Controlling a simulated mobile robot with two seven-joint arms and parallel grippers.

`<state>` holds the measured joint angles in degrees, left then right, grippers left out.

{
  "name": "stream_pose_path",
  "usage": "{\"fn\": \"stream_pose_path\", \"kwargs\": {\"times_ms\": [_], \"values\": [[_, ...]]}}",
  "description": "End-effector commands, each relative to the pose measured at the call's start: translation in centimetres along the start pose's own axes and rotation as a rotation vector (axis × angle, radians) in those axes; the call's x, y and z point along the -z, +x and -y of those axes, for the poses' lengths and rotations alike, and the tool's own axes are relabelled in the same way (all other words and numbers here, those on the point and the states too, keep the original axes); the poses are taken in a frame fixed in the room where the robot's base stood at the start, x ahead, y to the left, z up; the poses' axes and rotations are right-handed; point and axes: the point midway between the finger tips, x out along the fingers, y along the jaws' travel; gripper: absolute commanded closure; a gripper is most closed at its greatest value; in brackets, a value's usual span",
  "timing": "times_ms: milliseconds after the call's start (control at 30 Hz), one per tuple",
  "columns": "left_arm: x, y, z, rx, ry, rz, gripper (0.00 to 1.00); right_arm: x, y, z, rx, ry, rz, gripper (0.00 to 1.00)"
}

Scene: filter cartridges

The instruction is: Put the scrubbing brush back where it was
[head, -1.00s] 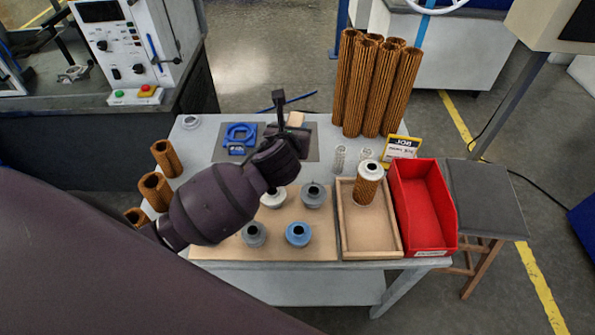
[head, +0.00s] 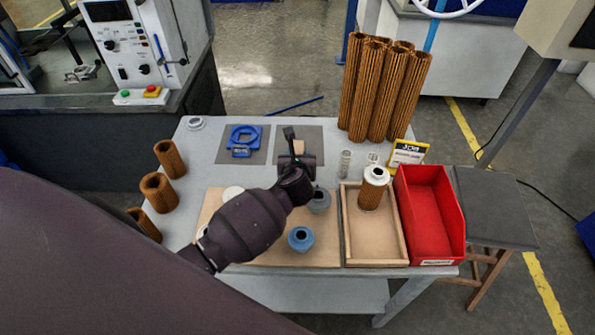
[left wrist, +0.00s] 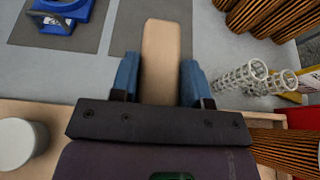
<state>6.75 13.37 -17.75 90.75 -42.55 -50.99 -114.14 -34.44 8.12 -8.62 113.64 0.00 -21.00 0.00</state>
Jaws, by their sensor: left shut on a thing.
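The scrubbing brush (left wrist: 166,60) shows in the left wrist view as a pale wooden block between the two blue fingers of my left gripper (left wrist: 160,82). The gripper is shut on it. In the head view a small part of the brush (head: 299,146) shows just beyond my left gripper (head: 297,158). It is over the right-hand dark grey mat (head: 313,134) at the back of the table. I cannot tell whether the brush touches the mat. Its bristles are hidden. My right gripper is not in view.
A left-hand mat (head: 257,156) holds blue parts (head: 243,134). Tall brown pleated cartridges (head: 385,90) stand at the back right, near wire cylinders (head: 345,162) and a yellow-black sign (head: 408,153). A wooden tray (head: 344,225) and red bin (head: 430,225) are at the right.

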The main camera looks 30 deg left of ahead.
Motion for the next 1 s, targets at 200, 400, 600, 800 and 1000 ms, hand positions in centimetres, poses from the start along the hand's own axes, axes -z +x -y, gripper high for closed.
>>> {"fn": "stream_pose_path", "kwargs": {"times_ms": [200, 400, 600, 800, 1000], "values": [[1.1, 0.5, 0.0, 0.0, 0.0, 0.001, 0.86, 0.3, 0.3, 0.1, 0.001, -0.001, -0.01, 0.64], [3.5, 1.5, 0.0, -0.001, 0.0, -0.001, 0.86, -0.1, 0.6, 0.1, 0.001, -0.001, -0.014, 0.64], [4.8, 2.1, 0.0, 0.0, 0.0, 0.002, 0.86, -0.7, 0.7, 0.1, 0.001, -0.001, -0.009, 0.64], [4.7, 2.0, 0.0, 0.0, 0.0, 0.002, 0.86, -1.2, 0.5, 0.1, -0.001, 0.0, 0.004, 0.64], [5.2, 2.2, 0.0, 0.0, 0.002, 0.001, 0.86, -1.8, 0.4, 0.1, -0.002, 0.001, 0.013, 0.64]]}}
